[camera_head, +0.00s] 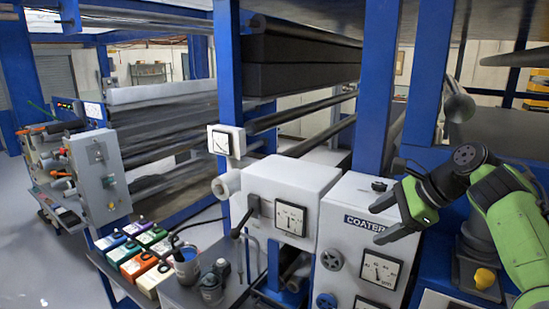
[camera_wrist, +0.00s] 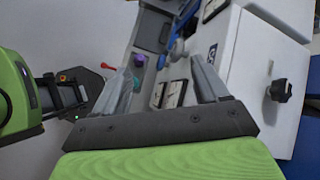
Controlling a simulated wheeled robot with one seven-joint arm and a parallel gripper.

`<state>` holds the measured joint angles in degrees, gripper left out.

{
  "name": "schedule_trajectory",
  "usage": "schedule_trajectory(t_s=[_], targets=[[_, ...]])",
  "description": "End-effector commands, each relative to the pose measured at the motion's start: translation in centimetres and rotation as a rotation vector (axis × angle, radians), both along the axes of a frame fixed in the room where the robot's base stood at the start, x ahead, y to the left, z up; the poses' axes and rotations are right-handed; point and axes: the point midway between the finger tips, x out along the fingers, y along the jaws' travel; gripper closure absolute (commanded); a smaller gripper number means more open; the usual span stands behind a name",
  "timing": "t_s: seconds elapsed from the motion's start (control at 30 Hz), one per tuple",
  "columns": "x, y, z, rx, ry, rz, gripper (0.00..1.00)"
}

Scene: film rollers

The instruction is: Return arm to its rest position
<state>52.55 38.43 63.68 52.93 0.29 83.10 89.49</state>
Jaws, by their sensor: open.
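My gripper (camera_head: 378,222) is at the right of the head view, in front of the white box marked COATER (camera_head: 345,225). Its two dark fingers point left and are spread apart, with nothing between them. In the wrist view my gripper (camera_wrist: 160,92) shows both fingers apart and empty. My green arm bends down at the right edge of the head view. I cannot tell the exact gap between the fingers and the box.
Blue posts (camera_head: 376,90) and long rollers (camera_head: 300,105) stand behind. A grey control panel (camera_head: 100,178) is at left. Several coloured boxes (camera_head: 135,250) and a cup of tools (camera_head: 187,265) sit on a low bench. A yellow knob (camera_head: 485,278) is near my arm.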

Motion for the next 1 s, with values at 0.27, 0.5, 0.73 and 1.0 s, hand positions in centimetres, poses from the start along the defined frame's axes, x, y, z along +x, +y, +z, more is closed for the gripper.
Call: schedule_trajectory(t_s=[0.27,0.5,0.73,1.0], targets=[[-8.3,11.4,-6.9,-0.663,-0.109,0.574,0.27],[-21.1,10.4,-11.9,-1.049,-0.272,1.005,0.27],[-29.6,8.2,-17.8,-1.144,-0.491,1.272,0.27],[-30.6,7.9,-18.7,-1.149,-0.531,1.316,0.27]])
